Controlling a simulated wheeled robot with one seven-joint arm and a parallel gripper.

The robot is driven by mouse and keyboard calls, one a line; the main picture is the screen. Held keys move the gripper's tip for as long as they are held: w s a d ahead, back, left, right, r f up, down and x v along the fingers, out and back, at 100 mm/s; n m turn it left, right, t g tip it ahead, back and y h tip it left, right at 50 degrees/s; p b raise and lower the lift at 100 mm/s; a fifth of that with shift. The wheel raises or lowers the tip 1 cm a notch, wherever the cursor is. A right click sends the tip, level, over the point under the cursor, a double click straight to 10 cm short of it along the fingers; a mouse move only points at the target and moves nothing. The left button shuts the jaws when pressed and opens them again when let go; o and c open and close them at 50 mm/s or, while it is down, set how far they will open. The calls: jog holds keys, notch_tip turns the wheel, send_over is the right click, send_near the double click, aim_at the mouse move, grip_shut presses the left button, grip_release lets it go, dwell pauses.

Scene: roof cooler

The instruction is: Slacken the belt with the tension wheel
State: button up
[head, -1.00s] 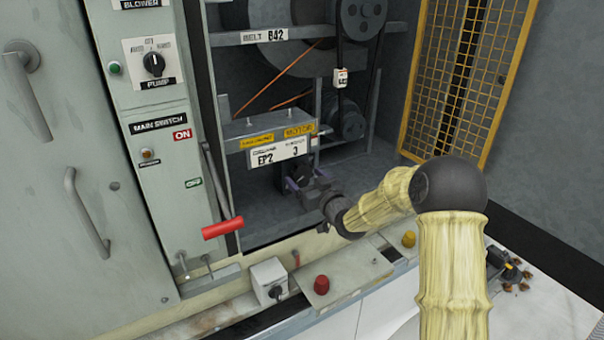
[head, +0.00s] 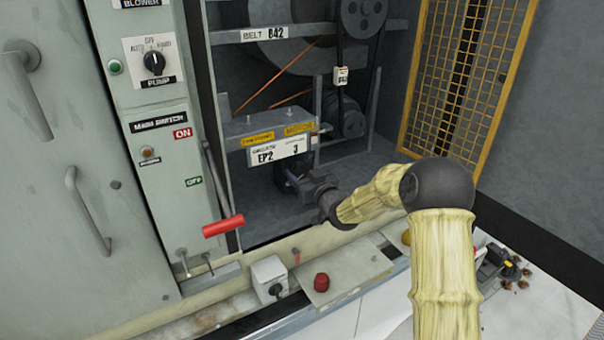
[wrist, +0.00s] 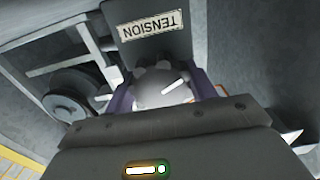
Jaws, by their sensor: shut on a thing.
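The tension wheel (wrist: 160,88) is a grey lobed knob with a white mark, below a TENSION label (wrist: 153,33) in the wrist view. My gripper (wrist: 163,92) has its purple-grey fingers on both sides of the wheel and is shut on it. In the head view my gripper (head: 285,178) is inside the open cabinet, under the EP2 plate (head: 279,151), and hides the wheel. The dark belt (head: 373,88) runs between the upper pulley (head: 363,16) and the lower motor pulley (head: 347,122). Its slackness cannot be told.
A yellow mesh door (head: 465,75) stands open at the right. A red-handled lever (head: 222,226) is at the cabinet's left edge. The cabinet floor left of my gripper is clear.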

jog(key=shift+f+n+b, duration=0.1)
jog(key=shift+n+b, duration=0.3)
jog(key=shift+b, duration=0.2)
jog(key=shift+f+n+b, duration=0.1)
jog(key=shift+n+b, duration=0.4)
jog(key=shift+b, duration=0.3)
jog(key=n+b, duration=0.3)
jog(key=b, duration=0.1)
jog(key=shift+f+b, duration=0.1)
jog(key=shift+b, duration=0.2)
jog(key=n+b, duration=0.7)
jog(key=b, duration=0.1)
jog(key=shift+n, duration=0.3)
jog(key=n+b, duration=0.6)
jog(key=shift+w+d+r, duration=0.1)
jog(key=shift+r, duration=0.1)
jog(key=n+b, duration=0.3)
jog(key=shift+n, duration=0.4)
jog(key=shift+r+n+b, duration=0.2)
jog(key=shift+n+b, duration=1.15)
jog(key=shift+n, duration=0.55)
